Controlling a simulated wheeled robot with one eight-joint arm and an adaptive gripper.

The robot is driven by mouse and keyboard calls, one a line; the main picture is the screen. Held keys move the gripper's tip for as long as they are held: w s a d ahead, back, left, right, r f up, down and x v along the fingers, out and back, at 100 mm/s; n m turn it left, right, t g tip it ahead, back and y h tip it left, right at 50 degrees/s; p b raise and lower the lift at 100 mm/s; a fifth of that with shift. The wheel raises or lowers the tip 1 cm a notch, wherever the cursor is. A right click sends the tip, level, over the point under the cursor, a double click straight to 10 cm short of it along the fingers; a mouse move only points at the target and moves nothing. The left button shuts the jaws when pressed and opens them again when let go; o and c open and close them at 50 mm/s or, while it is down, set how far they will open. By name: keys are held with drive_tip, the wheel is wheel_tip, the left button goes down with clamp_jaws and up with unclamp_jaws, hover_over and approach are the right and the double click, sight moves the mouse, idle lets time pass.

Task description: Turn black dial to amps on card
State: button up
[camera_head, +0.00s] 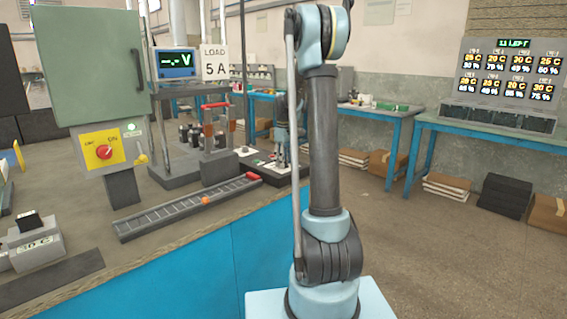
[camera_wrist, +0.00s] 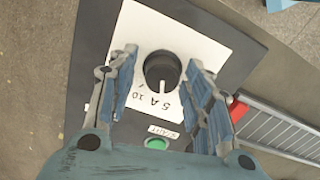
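The card (camera_head: 215,62) reads "LOAD 5 A" and stands beside the meter at the back of the bench. The black dial (camera_wrist: 161,66) is round, with a white pointer line toward the bottom of the wrist picture. It sits on a white plate (camera_wrist: 205,46) printed with "5", "A" and "10"; I cannot tell exactly which mark the pointer meets. My gripper (camera_wrist: 161,72) is open above the plate, one finger on each side of the dial, with visible gaps. In the head view my gripper (camera_head: 283,150) is small and partly hidden by my arm.
A green button (camera_wrist: 156,144) with a label lies just below the dial plate. A ladder-like rail with a red end (camera_wrist: 238,110) runs at the right. The meter (camera_head: 177,63) shows "-.- V". A green cabinet with a red rotary switch (camera_head: 103,152) stands at the left.

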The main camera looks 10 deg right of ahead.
drive_tip(key=shift+s, duration=0.1)
wheel_tip(320, 180, up, 12)
idle(0.8)
drive_tip(key=s+f+m+t, duration=0.15)
drive_tip(key=s+m, duration=0.35)
drive_tip(key=s, duration=2)
drive_tip(key=s+f+m, duration=0.4)
drive_tip(key=s+f, duration=1.1)
drive_tip(key=s, duration=0.4)
drive_tip(key=shift+f+t, duration=0.35)
drive_tip(key=shift+f, duration=0.05)
